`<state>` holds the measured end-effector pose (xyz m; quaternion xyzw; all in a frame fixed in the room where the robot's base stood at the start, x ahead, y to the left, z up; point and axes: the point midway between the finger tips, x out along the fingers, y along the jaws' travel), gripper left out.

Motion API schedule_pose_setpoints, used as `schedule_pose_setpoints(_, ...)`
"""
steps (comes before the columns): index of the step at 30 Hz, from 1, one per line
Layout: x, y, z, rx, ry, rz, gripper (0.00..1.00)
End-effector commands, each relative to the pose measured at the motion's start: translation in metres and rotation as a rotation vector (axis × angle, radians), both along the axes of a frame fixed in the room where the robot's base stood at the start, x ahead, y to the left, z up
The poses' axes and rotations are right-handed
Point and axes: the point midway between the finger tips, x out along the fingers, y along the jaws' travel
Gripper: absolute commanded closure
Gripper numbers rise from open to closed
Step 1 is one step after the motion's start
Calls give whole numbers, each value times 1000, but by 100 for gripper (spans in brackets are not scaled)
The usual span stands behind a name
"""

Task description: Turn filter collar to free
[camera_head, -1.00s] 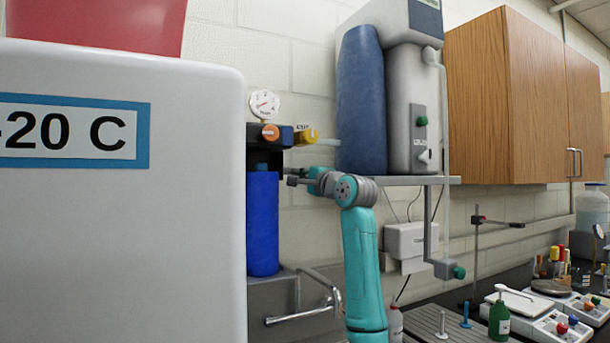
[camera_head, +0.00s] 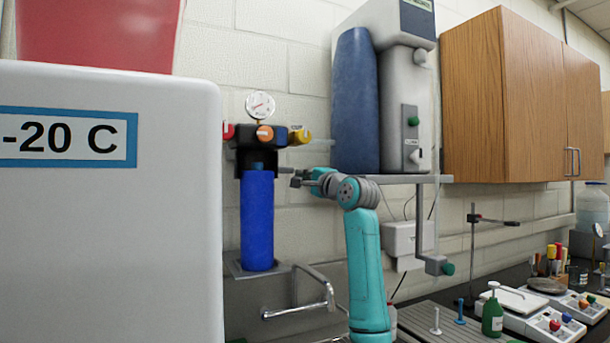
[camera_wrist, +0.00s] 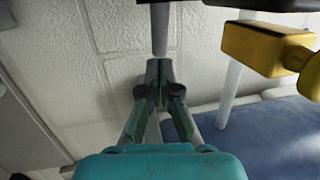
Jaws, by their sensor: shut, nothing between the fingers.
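The filter has a blue upright bowl (camera_head: 257,222) hanging under a black head (camera_head: 263,140). A dark collar (camera_head: 256,160) sits around the bowl's top, just below the head. A short grey stub (camera_head: 285,170) sticks out to the right at collar height. My gripper (camera_head: 296,181) is just right of the collar, near the stub's end; I cannot tell whether it touches. In the wrist view my gripper (camera_wrist: 158,68) is shut and empty, with its fingertips at the lower end of a grey rod (camera_wrist: 159,30).
The head carries a gauge (camera_head: 260,105), an orange knob (camera_head: 265,133), a red knob (camera_head: 228,131) and a yellow valve (camera_head: 300,136). A white freezer (camera_head: 110,220) stands close at left. A shelf (camera_head: 400,179) is right of my gripper. A bent metal bar (camera_head: 300,309) is below.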

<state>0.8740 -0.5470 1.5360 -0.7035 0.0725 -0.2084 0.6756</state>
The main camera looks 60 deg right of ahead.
Motion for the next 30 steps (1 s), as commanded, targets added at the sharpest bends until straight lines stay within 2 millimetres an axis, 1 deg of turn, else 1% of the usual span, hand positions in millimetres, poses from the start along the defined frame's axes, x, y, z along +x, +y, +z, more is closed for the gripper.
schedule_pose_setpoints(2, 0, 0, -2, 0, 0, 0, 100)
schedule_pose_setpoints(8, -24, 3, -6, -1, -1, -2, 100)
schedule_pose_setpoints(11, -37, 4, -9, 0, 0, -1, 100)
schedule_pose_setpoints(18, -74, 10, -17, -1, 0, -1, 100)
schedule_pose_setpoints(21, -85, 11, -19, 0, 0, -1, 100)
schedule_pose_setpoints(24, -92, 13, -20, 0, 0, 0, 100)
schedule_pose_setpoints(30, -96, 14, -21, 1, 1, 1, 100)
